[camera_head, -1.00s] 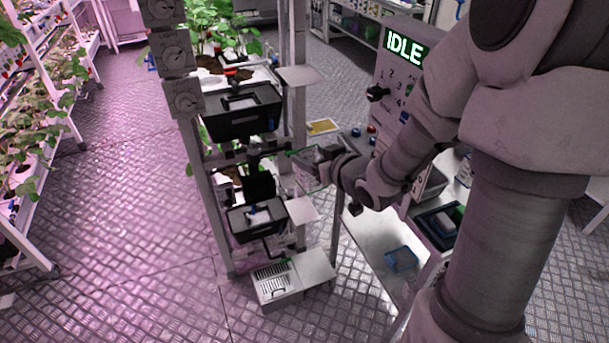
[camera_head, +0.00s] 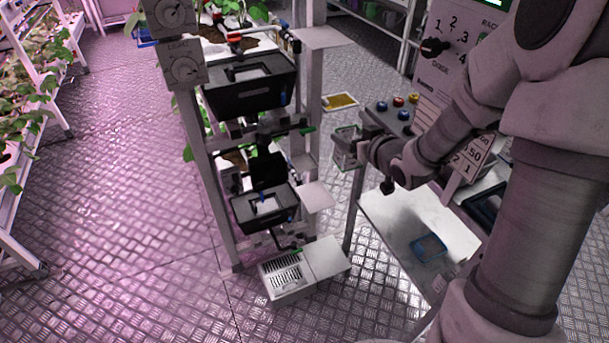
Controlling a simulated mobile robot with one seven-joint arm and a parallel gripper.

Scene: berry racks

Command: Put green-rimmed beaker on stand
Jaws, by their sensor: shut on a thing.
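My gripper (camera_head: 360,146) is shut on the green-rimmed beaker (camera_head: 344,150), a small clear vessel with green at its upper edge. My gripper holds it in the air, just right of the rack's post. The beaker looks roughly upright; the fingers hide its right side. Small white plates stick out from the rack's right side: an upper plate (camera_head: 322,38) and a lower plate (camera_head: 312,197). Both look bare. At the rack's foot is a white box (camera_head: 283,279) with a slotted top and a flat bare part beside it. I cannot tell which of these is the stand.
The rack holds an upper black tub (camera_head: 250,92) and a lower black tub (camera_head: 264,207), with dials at its upper left. A control panel (camera_head: 455,45) and a white bench (camera_head: 400,225) with a blue tray (camera_head: 428,248) are at right. Floor is clear at left.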

